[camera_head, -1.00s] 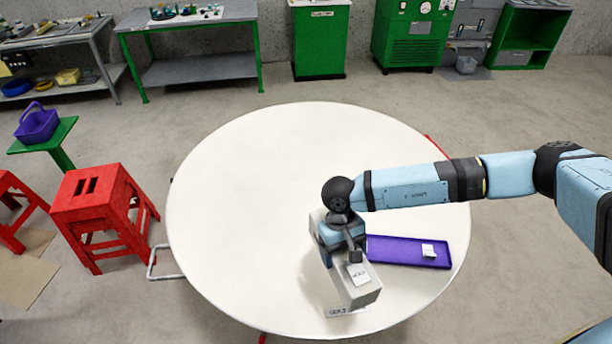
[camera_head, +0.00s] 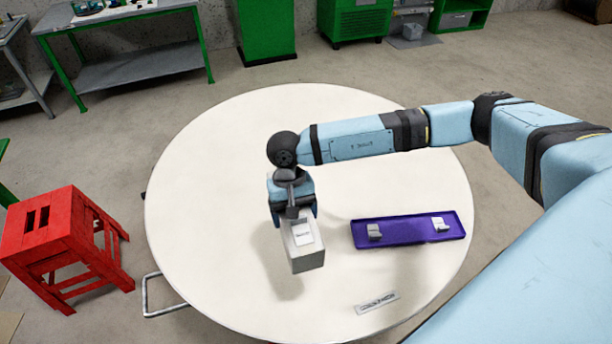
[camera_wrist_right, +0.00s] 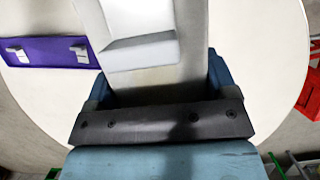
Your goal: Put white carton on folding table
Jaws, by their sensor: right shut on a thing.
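The white carton (camera_head: 309,256) is a pale box with a small label on its top. My right gripper (camera_head: 292,208) is shut on it and holds it over the round white table (camera_head: 220,170), with a soft shadow on the table below. The carton seems to be a little above the top, though the exact gap is hard to tell. In the right wrist view, the carton (camera_wrist_right: 150,75) fills the middle between the gripper's blue fingers (camera_wrist_right: 155,95), its far end cut off by the frame. My left gripper is not in view.
A purple tray (camera_head: 400,239) with two small pale pieces lies right of the carton. A small printed label strip (camera_head: 377,303) lies near the table's front edge. The table's left and back are clear. A red stool (camera_head: 55,235) stands left of the table.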

